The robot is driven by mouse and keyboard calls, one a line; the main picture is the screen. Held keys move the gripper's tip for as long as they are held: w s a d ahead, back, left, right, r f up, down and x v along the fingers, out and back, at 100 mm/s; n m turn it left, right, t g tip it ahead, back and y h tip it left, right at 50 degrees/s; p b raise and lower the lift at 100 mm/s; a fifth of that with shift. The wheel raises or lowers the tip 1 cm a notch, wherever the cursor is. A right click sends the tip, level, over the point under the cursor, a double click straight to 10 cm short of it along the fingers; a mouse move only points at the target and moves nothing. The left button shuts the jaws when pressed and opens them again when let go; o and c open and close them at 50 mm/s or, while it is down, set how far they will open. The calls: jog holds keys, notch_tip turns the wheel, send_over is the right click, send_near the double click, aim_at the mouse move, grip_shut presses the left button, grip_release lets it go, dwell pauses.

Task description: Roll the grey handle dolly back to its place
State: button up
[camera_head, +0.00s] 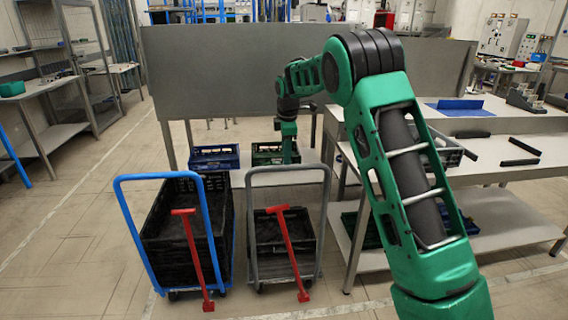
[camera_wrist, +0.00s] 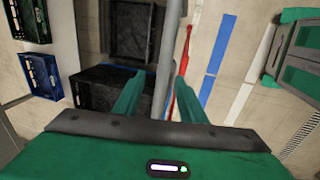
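The grey handle dolly (camera_head: 327,215) stands on the floor in the middle of the head view, beside the blue-handled dolly. It carries a black crate (camera_head: 262,232), and a red lever (camera_head: 290,250) leans at its front. My gripper (camera_head: 289,158) points down just above and behind the handle's top bar in that view. In the wrist view my gripper (camera_wrist: 160,77) has its two green fingers apart, with a grey bar (camera_wrist: 166,40), apparently the dolly's handle, running between them. Gaps show on both sides of the bar. Whether the bar lies at fingertip depth is hard to tell.
The blue-handled dolly (camera_head: 128,225), with a larger black crate (camera_head: 158,222), stands close on the left. A low table with crates (camera_head: 214,160) is behind. A workbench (camera_head: 490,160) stands at the right. Floor is clear at the left and front.

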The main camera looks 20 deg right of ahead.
jog(key=r, duration=0.4)
jog(key=s+r, duration=0.1)
jog(key=shift+a+r, duration=0.15)
jog(key=shift+r, duration=0.25)
jog(key=s+d+r+m, duration=0.1)
jog(key=s+d+m, duration=0.35)
jog(key=s, duration=0.45)
jog(key=s+d+r+m+g, duration=0.15)
jog(key=s+d+m, duration=0.3)
jog(key=s, duration=0.45)
jog(key=s+d+r+m+t, duration=0.1)
jog(key=s+d+r+m, duration=0.3)
jog(key=s, duration=0.6)
jog(key=s+f+m+g, duration=0.1)
jog(key=s+f+m, duration=0.3)
jog(key=s, duration=1)
jog(key=s+f+m, duration=0.5)
jog(key=s+f, duration=0.1)
jog(key=s, duration=0.8)
jog(key=shift+s+g+y, duration=0.25)
jog(key=shift+g+y, duration=0.05)
jog(key=shift+g, duration=0.05)
